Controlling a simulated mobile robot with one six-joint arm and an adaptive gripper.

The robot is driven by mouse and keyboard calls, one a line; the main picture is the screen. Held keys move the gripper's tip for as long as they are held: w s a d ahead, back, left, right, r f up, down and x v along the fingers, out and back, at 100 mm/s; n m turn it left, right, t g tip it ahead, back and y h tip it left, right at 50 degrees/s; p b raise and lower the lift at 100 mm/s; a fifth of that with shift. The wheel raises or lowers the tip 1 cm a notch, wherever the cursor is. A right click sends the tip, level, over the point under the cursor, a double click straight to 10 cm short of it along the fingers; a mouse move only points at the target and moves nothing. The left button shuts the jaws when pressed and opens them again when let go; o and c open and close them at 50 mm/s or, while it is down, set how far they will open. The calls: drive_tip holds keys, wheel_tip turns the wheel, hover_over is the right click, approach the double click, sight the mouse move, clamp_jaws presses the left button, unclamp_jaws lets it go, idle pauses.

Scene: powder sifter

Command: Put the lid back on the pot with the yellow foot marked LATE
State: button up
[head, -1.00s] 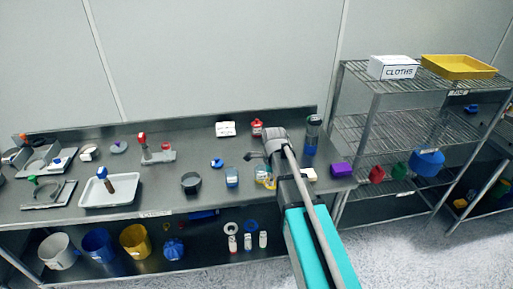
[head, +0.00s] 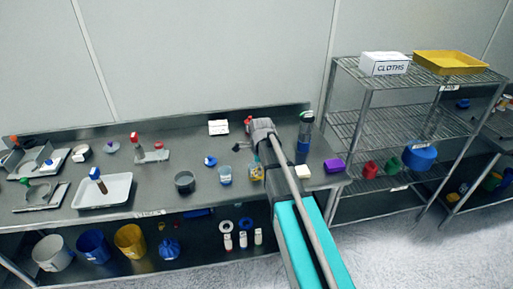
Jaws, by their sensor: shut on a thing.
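A small clear pot with a yellow foot (head: 257,173) stands on the steel bench, just left of my forearm, which partly covers it. The marking on its foot is too small to read. My gripper (head: 257,154) is above and behind this pot in the picture, mostly hidden by my wrist. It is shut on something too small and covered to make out. A similar clear pot with a blue foot (head: 225,174) stands to the left. A small blue and white piece (head: 210,161) lies behind that one. I cannot tell any lid clearly.
A dark round bowl (head: 184,181) and a white tray (head: 103,191) are further left. A red bottle (head: 249,122) is partly behind my wrist.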

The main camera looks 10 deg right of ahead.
drive_tip(key=w+r+p, duration=0.1)
drive_tip(key=w, duration=1)
drive_tip(key=shift+a+f, duration=0.1)
drive_tip(key=shift+f+b, duration=3)
drive_tip(key=shift+b, duration=0.2)
drive_tip(key=shift+f, duration=0.15)
idle(0.4)
drive_tip(key=o, duration=0.9)
drive_tip(key=shift+c, duration=0.2)
drive_tip(key=o, duration=0.4)
